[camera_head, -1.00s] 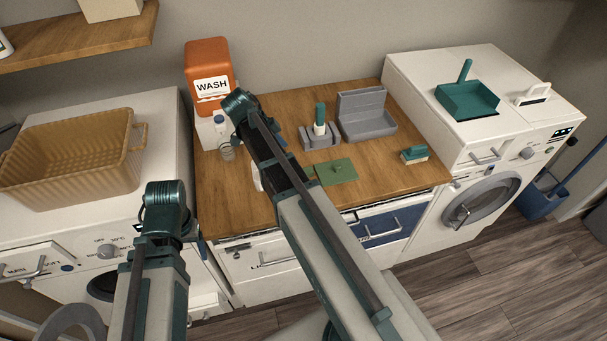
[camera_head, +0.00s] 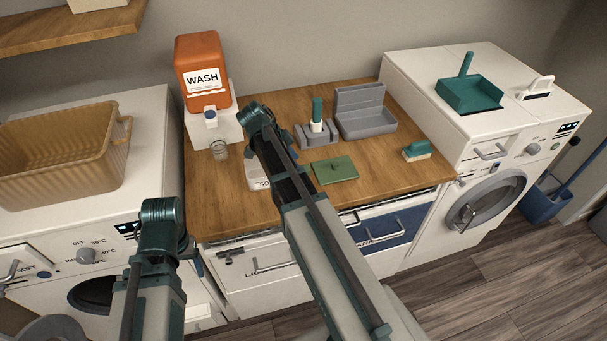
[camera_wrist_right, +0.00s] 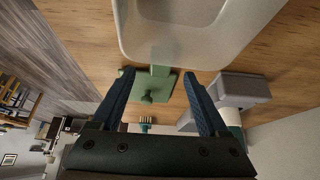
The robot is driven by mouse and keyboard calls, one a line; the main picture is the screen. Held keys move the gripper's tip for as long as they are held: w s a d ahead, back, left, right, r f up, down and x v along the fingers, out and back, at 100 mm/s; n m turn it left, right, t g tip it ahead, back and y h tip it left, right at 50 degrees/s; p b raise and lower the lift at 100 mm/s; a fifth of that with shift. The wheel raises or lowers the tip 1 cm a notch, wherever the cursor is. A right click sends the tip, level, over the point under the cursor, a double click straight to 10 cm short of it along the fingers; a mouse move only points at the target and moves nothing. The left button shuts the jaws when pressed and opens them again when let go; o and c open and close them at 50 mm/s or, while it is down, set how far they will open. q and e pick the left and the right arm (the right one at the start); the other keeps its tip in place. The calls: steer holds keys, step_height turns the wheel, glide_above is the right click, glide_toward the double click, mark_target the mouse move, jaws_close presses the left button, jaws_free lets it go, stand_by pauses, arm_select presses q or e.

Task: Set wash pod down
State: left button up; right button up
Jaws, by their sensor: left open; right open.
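No wash pod can be made out in either view. My right gripper (camera_wrist_right: 159,74) is open, with nothing visible between its two blue fingers. A flat green lid with a knob (camera_head: 336,170) lies on the counter to the right. My left gripper (camera_head: 160,215) is at lower left, empty as far as seen, its fingers hidden.
An orange WASH jug (camera_head: 203,78) on a white stand and a small glass (camera_head: 219,150) stand at back left. A grey holder with a bottle (camera_head: 317,135), grey tray (camera_head: 365,118) and brush (camera_head: 416,151) are to the right.

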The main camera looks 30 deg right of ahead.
steer(key=b+x, duration=0.2)
steer(key=x, duration=0.1)
steer(key=shift+f, duration=0.3)
steer(key=shift+d+r, duration=0.1)
jaws_close()
